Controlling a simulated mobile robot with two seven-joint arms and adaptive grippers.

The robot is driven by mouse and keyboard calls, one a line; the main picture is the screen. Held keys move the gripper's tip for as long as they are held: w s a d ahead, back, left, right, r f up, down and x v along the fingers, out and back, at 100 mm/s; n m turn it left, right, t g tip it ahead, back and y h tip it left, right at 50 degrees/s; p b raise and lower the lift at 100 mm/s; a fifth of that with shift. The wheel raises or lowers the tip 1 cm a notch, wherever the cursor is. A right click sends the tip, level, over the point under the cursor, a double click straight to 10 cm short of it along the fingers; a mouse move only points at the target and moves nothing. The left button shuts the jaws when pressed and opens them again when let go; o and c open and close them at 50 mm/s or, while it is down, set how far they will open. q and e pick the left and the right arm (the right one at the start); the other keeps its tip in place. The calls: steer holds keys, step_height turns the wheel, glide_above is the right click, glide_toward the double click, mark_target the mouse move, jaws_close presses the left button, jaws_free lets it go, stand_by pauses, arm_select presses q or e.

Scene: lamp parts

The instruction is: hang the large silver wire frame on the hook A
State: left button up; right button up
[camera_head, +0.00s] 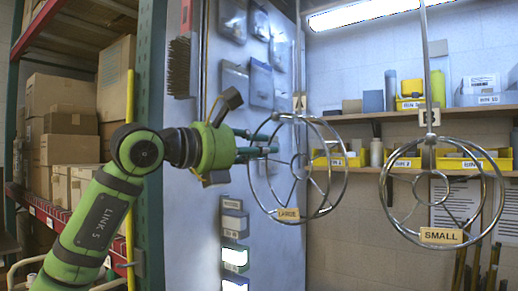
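The large silver wire frame (289,213), with a tan "LARGE" label at its bottom, is upright below hook A (299,103). Its top meets the lower end of the hook's rod, but I cannot tell whether it is seated there. My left gripper (277,145) reaches in from the left at the upper left of the frame. Its two fingers look apart, with a gap between them, and overlap the wires in the picture. Whether they touch a wire is not clear. My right gripper is not in view.
A smaller wire frame (441,236) labelled "SMALL" hangs from hook B (429,117) to the right. Behind are wall shelves (394,115) with yellow bins and a grey panel (283,262). Boxes (72,149) fill a rack at left.

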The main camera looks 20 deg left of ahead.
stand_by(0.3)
arm_select(q)
steer(key=v, duration=1.2)
